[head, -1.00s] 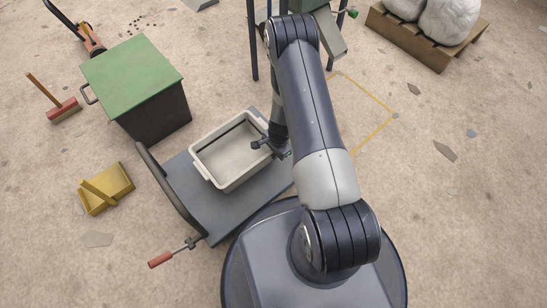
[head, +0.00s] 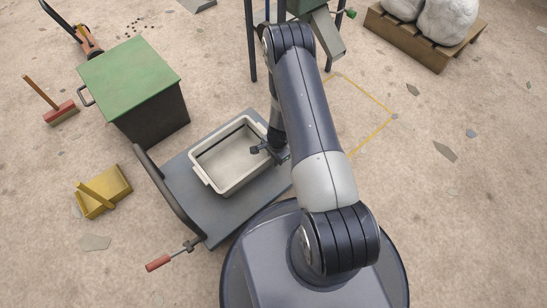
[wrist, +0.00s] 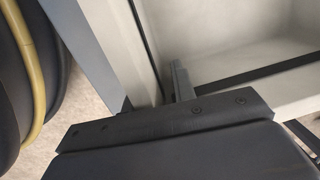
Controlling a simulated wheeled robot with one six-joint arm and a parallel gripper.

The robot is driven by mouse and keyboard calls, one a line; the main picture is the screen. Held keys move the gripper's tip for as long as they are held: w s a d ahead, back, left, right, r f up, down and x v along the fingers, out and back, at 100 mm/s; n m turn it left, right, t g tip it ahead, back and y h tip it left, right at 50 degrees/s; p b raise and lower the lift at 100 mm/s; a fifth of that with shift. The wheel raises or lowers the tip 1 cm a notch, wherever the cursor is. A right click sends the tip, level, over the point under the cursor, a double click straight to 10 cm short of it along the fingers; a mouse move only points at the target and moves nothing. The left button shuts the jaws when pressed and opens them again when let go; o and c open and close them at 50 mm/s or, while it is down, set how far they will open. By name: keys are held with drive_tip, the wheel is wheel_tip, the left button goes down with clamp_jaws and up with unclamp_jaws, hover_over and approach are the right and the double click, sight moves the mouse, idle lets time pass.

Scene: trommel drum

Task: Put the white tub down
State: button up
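The white tub (head: 212,183) is a shallow, empty, rectangular tray with a pale rim. It sits level at the dark flat cart (head: 225,222); I cannot tell whether its base touches the deck or hangs just above it. My gripper (head: 265,150) is at the tub's right rim, with one finger over the inside. It appears shut on that rim. In the wrist view the tub's pale wall (wrist: 240,65) fills the upper right, and a finger of my gripper (wrist: 182,82) shows against it. The other finger's contact is hidden.
The cart has a dark push handle (head: 168,190) at its left. A green-lidded bin (head: 130,75) stands behind left. A yellow dustpan (head: 103,193) and red brush (head: 60,114) lie left. A yellow outline (head: 375,98) marks bare floor at right. A pallet (head: 410,40) holds white sacks.

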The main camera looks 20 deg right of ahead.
wheel_tip(320, 180, up, 12)
drive_tip(key=d+p, duration=0.1)
drive_tip(key=p, duration=0.4)
drive_tip(key=shift+s, duration=0.35)
drive_tip(key=shift+r, duration=0.15)
drive_tip(key=shift+c, duration=0.5)
idle(0.4)
